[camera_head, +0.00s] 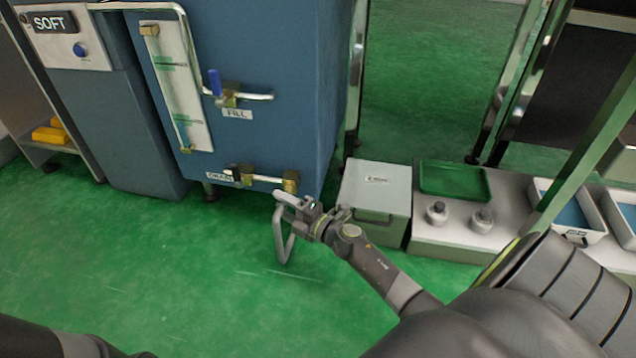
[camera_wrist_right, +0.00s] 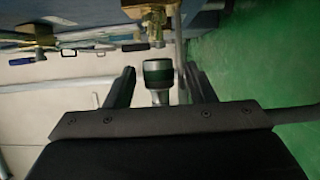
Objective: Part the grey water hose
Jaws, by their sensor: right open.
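The grey water hose (camera_head: 280,238) hangs in a bent loop below the drain outlet of the blue tank (camera_head: 240,130). My right gripper (camera_head: 296,203) is at the hose's upper end, just below the brass drain fitting (camera_head: 291,181). My left gripper is out of view.
A drain valve (camera_head: 240,174) sits left of the brass fitting, and a fill valve (camera_head: 229,95) is higher up. A grey lidded box (camera_head: 376,190) stands close right of my right gripper. The green floor (camera_head: 190,270) to the left is clear.

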